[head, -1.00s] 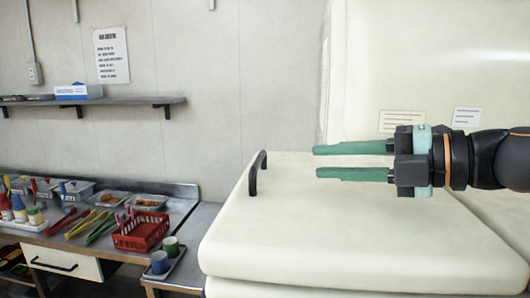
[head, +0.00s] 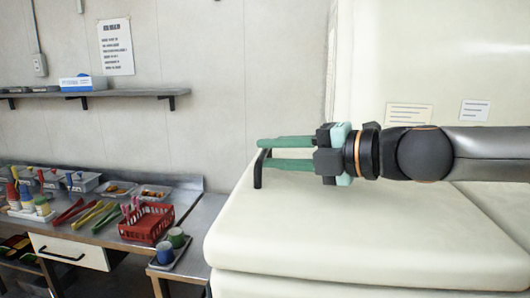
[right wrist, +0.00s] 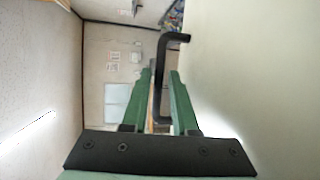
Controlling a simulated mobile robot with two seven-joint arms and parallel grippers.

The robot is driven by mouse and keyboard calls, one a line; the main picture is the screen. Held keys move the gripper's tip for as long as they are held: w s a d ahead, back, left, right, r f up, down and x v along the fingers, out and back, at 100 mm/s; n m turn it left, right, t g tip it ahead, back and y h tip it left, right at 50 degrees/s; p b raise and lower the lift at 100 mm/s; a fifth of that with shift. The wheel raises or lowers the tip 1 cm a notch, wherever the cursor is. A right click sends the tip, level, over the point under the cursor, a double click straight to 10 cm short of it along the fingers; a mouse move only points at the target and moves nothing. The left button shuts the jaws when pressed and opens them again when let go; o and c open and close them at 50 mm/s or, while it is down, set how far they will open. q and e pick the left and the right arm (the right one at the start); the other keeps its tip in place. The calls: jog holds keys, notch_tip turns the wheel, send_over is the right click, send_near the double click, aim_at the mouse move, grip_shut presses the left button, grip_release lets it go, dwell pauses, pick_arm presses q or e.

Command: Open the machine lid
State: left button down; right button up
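The machine lid (head: 340,225) is a broad cream panel at the right of the head view, and it lies closed. A black bar handle (head: 258,179) stands up at its far left corner. My right gripper (head: 263,154) is level above the lid, pointing left, with its green fingertips at the handle. In the right wrist view the two fingers (right wrist: 160,72) are apart, and the black handle (right wrist: 162,52) shows between them with gaps. I cannot tell whether either finger touches it. My left gripper is not in view.
A tall cream upright panel (head: 430,60) stands behind the lid, with two paper labels. To the left is a metal counter with a red basket (head: 147,223), cups on a small tray (head: 181,254), tongs and food containers. A wall shelf (head: 110,93) hangs above.

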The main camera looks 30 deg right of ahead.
jog(key=shift+x, duration=1)
grip_shut()
dwell(0.9)
